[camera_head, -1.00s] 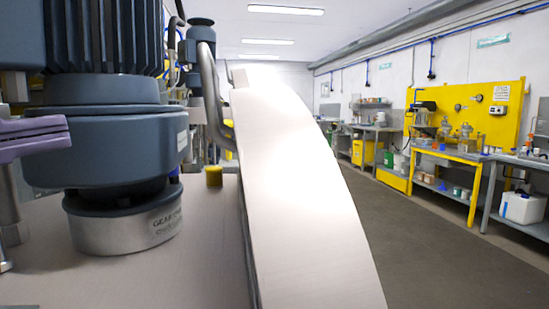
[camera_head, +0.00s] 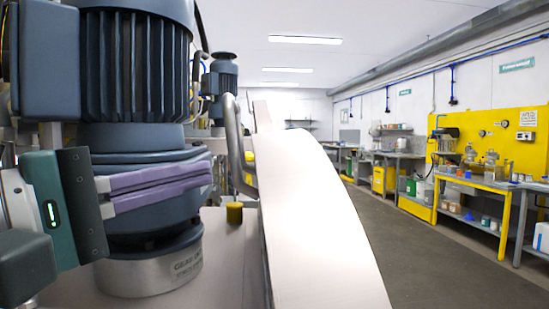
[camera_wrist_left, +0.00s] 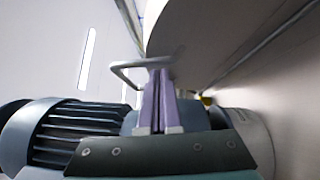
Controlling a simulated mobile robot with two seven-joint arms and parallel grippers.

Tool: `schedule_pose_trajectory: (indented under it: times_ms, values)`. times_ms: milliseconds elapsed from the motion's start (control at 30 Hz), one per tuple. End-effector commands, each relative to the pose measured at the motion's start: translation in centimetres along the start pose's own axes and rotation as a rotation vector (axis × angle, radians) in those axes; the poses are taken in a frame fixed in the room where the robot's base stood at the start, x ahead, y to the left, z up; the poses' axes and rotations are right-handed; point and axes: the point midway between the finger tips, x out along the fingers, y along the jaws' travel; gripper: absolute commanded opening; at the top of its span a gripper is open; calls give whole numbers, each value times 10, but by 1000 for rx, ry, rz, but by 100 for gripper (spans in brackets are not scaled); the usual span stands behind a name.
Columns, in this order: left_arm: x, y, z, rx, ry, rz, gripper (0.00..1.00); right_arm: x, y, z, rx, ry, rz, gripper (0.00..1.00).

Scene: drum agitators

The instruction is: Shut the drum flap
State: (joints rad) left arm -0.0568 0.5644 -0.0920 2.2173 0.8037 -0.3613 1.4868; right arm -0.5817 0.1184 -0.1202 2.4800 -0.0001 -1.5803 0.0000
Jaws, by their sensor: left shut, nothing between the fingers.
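The drum flap (camera_head: 315,215) stands raised and open on the right part of the drum top, a large pale metal panel with a curved edge. It shows in the left wrist view as a pale curved plate (camera_wrist_left: 205,40) at the upper right. A bent metal bar handle (camera_head: 234,150) is on its left side; in the left wrist view the handle (camera_wrist_left: 122,68) is just beyond the fingertips. My left gripper (camera_head: 208,178), with purple fingers, is shut and empty, left of the flap and in front of the motor. Whether its tips touch the handle I cannot tell. My right gripper is out of view.
A blue-grey agitator motor (camera_head: 135,70) on a steel collar (camera_head: 150,270) stands close behind my left gripper. A yellow cap (camera_head: 234,212) sits on the drum top (camera_head: 225,275). Yellow workbenches (camera_head: 475,190) line the right wall; the floor between is clear.

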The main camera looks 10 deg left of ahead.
Motion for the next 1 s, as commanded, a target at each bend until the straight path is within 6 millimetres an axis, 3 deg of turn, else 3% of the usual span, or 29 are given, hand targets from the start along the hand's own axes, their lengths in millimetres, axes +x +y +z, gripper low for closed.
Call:
schedule_pose_trajectory:
  times_ms: [100,300,767,1000]
  values:
    - [14,4,14,-5,-1,2,0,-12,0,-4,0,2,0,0]
    - [26,1,26,0,1,1,0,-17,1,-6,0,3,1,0]
    - [28,0,28,2,1,-2,0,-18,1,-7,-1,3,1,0]
    - [35,8,35,37,1,-40,0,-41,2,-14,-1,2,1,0]
